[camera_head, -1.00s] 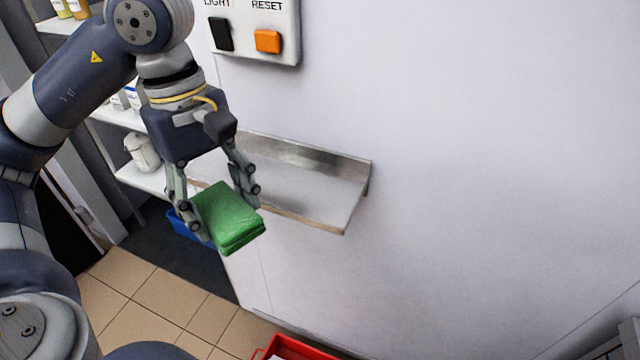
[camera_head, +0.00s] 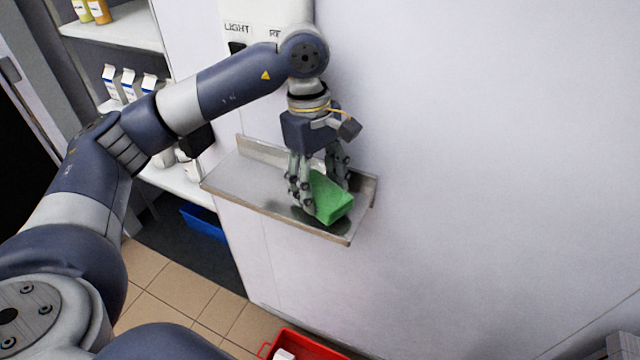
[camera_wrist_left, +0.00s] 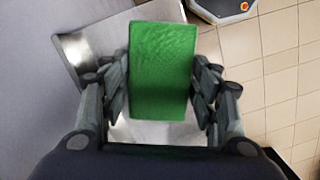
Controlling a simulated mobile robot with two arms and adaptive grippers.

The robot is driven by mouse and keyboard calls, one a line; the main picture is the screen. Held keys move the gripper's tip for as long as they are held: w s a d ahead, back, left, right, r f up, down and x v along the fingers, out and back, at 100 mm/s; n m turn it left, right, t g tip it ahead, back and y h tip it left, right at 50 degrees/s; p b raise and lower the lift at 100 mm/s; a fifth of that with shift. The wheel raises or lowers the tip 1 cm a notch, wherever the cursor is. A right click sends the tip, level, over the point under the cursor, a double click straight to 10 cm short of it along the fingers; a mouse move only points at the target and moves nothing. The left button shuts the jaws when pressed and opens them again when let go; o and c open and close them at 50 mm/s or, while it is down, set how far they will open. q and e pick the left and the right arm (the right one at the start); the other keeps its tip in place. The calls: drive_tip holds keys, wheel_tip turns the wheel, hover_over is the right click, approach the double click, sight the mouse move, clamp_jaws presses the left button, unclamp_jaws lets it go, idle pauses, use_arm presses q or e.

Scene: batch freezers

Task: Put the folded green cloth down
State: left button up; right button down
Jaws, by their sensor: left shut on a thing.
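The folded green cloth (camera_head: 332,200) is between the fingers of my left gripper (camera_head: 322,190), over the right part of a steel wall shelf (camera_head: 250,187). My left gripper points down and is shut on the cloth. A dark shadow lies on the shelf close under the cloth; I cannot tell whether the cloth touches the metal. In the left wrist view the cloth (camera_wrist_left: 162,70) fills the middle between both fingers, with the shelf (camera_wrist_left: 100,45) behind it. My right gripper is not in view.
A wall panel with light and reset labels (camera_head: 262,22) is above the shelf, partly hidden by my arm. A storage rack (camera_head: 120,32) with cartons and bottles stands at the left. A blue bin (camera_head: 203,222) and a red crate (camera_head: 300,345) are low down. The shelf's left part is clear.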

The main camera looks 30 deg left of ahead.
use_arm(q)
drive_tip(key=shift+f, duration=0.85)
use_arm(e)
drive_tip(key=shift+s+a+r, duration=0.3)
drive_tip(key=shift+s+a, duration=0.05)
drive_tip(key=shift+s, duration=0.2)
use_arm(q)
drive_tip(key=shift+f, duration=0.15)
drive_tip(key=o, duration=0.9)
drive_tip(key=shift+o, duration=0.2)
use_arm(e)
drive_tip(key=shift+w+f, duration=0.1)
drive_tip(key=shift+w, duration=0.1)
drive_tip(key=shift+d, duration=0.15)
